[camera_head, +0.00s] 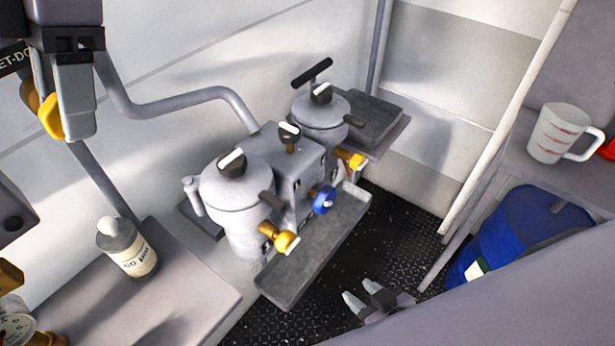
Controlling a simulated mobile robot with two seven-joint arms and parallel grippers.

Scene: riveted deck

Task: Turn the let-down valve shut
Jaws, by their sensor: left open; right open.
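A dark label reading "ET-DO" (15,61), partly cut off, is at the upper left edge. Beside it are yellow handle parts (50,117), which look like the let-down valve's handle. My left gripper (75,105) is in front of this handle with its grey fingers pointing down, and hides part of it and the valve body. The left gripper is open; I cannot tell whether it touches the handle. My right gripper (371,300) is open and empty, low at bottom centre, above the dark deck and away from the valve.
A grey twin-pot unit (285,160) with yellow and blue knobs stands mid-view, a metal tray (318,245) before it. A labelled bottle (127,247) stands on the left bench. A measuring jug (560,133) and blue drum (520,235) are at right. A grey pipe (165,108) runs along the wall.

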